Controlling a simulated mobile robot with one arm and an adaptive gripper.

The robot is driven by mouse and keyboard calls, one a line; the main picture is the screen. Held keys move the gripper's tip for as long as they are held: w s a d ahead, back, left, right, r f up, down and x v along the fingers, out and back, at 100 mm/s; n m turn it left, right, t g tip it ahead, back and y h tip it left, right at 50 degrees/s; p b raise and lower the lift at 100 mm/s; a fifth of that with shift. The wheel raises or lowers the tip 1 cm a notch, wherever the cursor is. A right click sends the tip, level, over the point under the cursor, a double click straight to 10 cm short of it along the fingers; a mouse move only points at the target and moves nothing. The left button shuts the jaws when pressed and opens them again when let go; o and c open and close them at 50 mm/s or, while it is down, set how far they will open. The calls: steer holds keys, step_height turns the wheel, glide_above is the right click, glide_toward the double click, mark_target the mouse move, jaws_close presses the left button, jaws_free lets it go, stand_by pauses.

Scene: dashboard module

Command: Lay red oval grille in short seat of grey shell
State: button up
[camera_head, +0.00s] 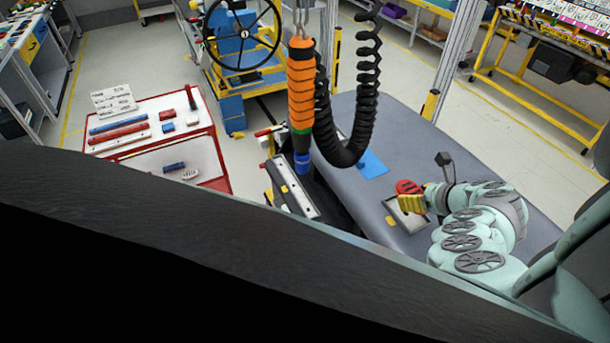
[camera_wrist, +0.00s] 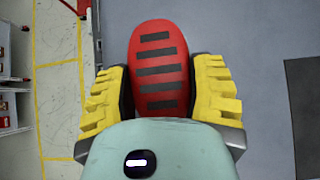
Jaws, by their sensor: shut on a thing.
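The red oval grille (camera_wrist: 160,68) has several dark slots across it. It is held between the yellow fingers of my gripper (camera_wrist: 160,95) in the wrist view, its far end sticking out beyond them. In the head view the red grille (camera_head: 407,187) shows just above my yellow gripper (camera_head: 411,203), over the right part of a big grey surface (camera_head: 420,155). A small grey, dark-rimmed frame (camera_head: 397,216) lies below the gripper. I cannot tell for certain which part is the grey shell, and no short seat can be made out.
A blue sheet (camera_head: 371,164) lies on the grey surface. A black coiled cable (camera_head: 365,90) and an orange hanging tool (camera_head: 301,85) are left of my arm. A red-edged cart (camera_head: 152,146) with loose parts stands further left. A dark rectangle (camera_wrist: 304,110) is right of the grille.

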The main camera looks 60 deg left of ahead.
mark_target(409, 216)
steer(key=shift+w+f+b, duration=0.1)
steer(key=shift+f+b, duration=1.85)
steer(key=shift+f, duration=0.55)
steer(key=o, duration=1.2)
steer(key=v, duration=1.2)
